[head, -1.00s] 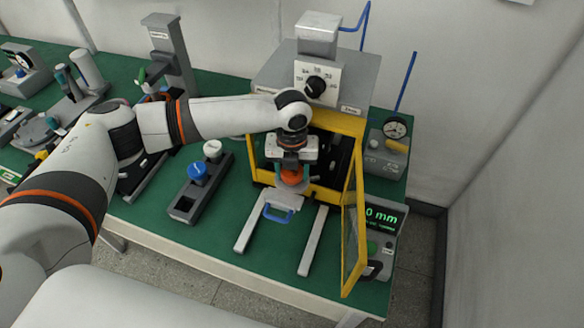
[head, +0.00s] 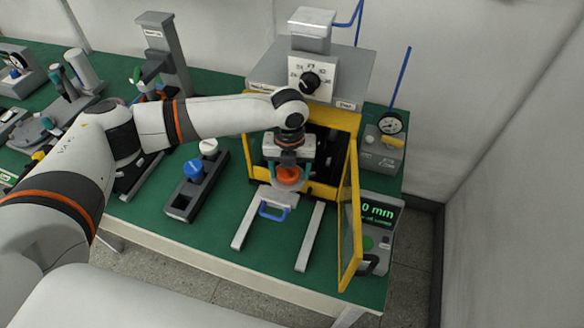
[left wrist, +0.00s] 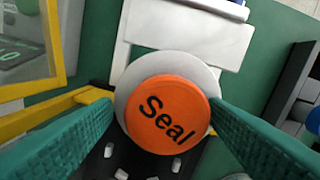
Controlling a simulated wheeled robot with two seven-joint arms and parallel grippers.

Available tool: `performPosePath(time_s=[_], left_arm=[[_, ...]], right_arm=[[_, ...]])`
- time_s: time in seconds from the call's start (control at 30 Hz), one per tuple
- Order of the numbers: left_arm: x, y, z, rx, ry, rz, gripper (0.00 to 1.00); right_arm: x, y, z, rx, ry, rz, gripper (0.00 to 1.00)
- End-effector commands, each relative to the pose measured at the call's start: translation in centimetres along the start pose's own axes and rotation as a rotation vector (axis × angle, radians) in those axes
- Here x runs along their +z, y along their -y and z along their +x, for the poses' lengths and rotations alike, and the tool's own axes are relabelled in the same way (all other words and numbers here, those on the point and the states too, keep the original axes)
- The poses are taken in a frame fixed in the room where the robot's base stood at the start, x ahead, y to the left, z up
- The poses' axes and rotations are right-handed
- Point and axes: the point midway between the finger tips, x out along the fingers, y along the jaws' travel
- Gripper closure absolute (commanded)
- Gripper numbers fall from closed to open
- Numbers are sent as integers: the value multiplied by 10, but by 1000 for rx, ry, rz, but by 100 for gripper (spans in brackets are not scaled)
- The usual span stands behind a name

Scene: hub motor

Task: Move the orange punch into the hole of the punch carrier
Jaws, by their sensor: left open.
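The orange punch (head: 288,177) has a round top marked "Seal" and a pale grey collar. It is by the front opening of the yellow-framed press, over the grey slide with a blue handle (head: 272,212). In the left wrist view the punch (left wrist: 167,115) lies between my teal fingers. My left gripper (head: 291,172) is open and comes down from above, one finger on each side; I cannot tell whether they touch it. The dark grey punch carrier (head: 211,184) stands to the left. It bears a blue and a white punch and has an empty square hole at its front end. My right gripper is not in view.
The yellow door (head: 350,222) of the press stands open on the right. A display unit (head: 381,212) and a dial gauge (head: 391,123) are beyond it. Two grey rails reach toward the table's front edge. Green table top is clear between carrier and rails.

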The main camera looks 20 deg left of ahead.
Motion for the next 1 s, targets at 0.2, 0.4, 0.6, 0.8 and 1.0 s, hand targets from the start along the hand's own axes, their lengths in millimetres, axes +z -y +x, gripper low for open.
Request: performPosePath(time_s=[0.2,0.4,0.6,0.8,1.0], left_arm=[[1,7,6,-18,7,-7,25],[1,6,6,-17,7,-6,25],[1,6,6,-16,7,-5,25],[1,5,2,-15,7,-4,25],[0,3,-34,-9,0,-1,25]], right_arm=[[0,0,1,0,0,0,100],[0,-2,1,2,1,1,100],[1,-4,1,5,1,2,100],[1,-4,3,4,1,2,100],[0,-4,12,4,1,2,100]])
